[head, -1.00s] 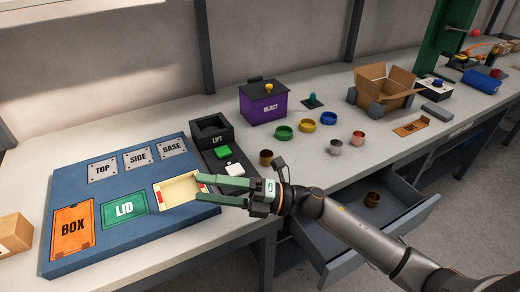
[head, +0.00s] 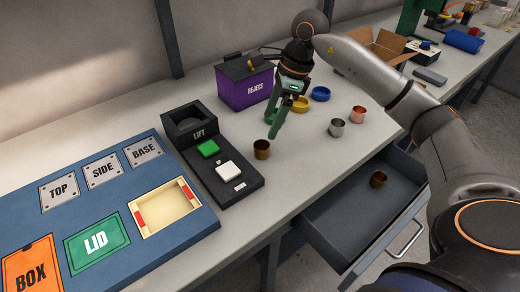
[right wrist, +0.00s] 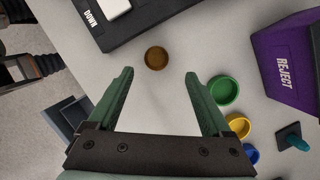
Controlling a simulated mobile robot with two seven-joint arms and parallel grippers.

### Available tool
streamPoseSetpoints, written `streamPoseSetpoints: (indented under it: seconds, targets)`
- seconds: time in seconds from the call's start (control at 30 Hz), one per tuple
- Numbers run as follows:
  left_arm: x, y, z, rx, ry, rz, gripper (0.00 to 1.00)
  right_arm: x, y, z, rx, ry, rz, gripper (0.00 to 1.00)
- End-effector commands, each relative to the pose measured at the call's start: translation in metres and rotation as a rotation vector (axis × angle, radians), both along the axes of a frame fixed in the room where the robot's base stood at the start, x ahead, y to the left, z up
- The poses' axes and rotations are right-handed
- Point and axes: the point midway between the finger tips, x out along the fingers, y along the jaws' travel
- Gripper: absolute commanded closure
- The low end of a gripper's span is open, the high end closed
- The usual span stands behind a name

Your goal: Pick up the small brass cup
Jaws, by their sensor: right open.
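A small brass cup (head: 262,149) stands upright on the grey table, just right of the lift's black base. In the right wrist view the brass cup (right wrist: 155,58) lies just beyond the fingertips, roughly centred between them. My right gripper (head: 282,123) points down over the table, its green fingers apart and empty, close to the cup's right. It also shows open in the right wrist view (right wrist: 159,74). A second brass-coloured cup (head: 378,179) sits in the open drawer.
The lift (head: 210,160) has green and white buttons. A purple reject bin (head: 243,90) stands behind. The drawer (head: 345,215) hangs open below the table edge.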

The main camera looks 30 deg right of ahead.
Motion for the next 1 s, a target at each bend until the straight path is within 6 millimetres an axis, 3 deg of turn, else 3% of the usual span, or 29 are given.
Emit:
streamPoseSetpoints:
  seconds: [0.1, 0.37, 0.63, 0.93, 1.0]
  targets:
    - [-0.001, -0.001, -0.002, -0.001, 0.003, -0.002, 0.50, 0.002, 0.006, -0.020, 0.003, 0.003, 0.002, 0.17]
    - [-0.001, 0.000, -0.002, 0.000, 0.004, -0.002, 0.50, 0.004, 0.013, -0.040, 0.004, 0.001, 0.002, 0.17]
    - [-0.001, 0.000, -0.002, 0.002, 0.004, -0.001, 0.50, 0.005, 0.024, -0.077, 0.004, 0.002, 0.001, 0.17]
    - [0.001, 0.002, -0.001, 0.005, 0.001, 0.001, 0.50, 0.007, 0.025, -0.082, 0.004, -0.002, 0.000, 0.17]
    - [0.001, 0.002, -0.001, 0.005, 0.001, 0.001, 0.50, 0.007, 0.025, -0.082, 0.004, -0.001, 0.000, 0.22]
